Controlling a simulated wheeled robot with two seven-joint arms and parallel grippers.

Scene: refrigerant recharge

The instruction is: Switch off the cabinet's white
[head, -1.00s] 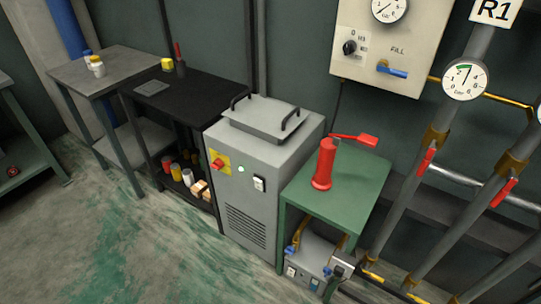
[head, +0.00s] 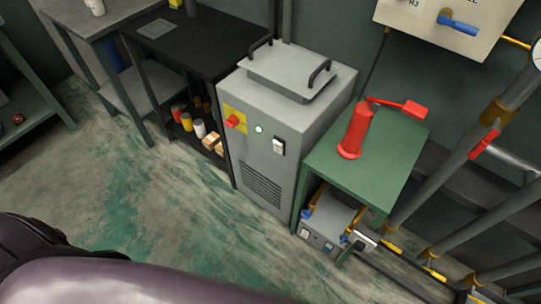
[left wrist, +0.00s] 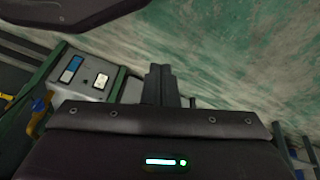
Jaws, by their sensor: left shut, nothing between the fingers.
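The grey cabinet (head: 268,165) stands upright in the middle of the head view, with a lidded top and two black handles. Its front has a red knob on a yellow plate (head: 235,121), a lit green lamp (head: 259,129) and a white switch (head: 279,146) in a dark surround. I cannot tell the switch's position. My left gripper (left wrist: 165,84) shows in the left wrist view, its fingers together and empty, with green-stained floor behind. It is not seen touching anything. In the head view only my arm shows at bottom left. My right gripper is not in view.
A green table (head: 385,150) with a red pump (head: 357,132) stands right of the cabinet. Below is a grey unit (head: 335,226); a box with blue and white switches (left wrist: 85,75) shows in the wrist view. A black shelf (head: 205,45) stands left. The front floor is clear.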

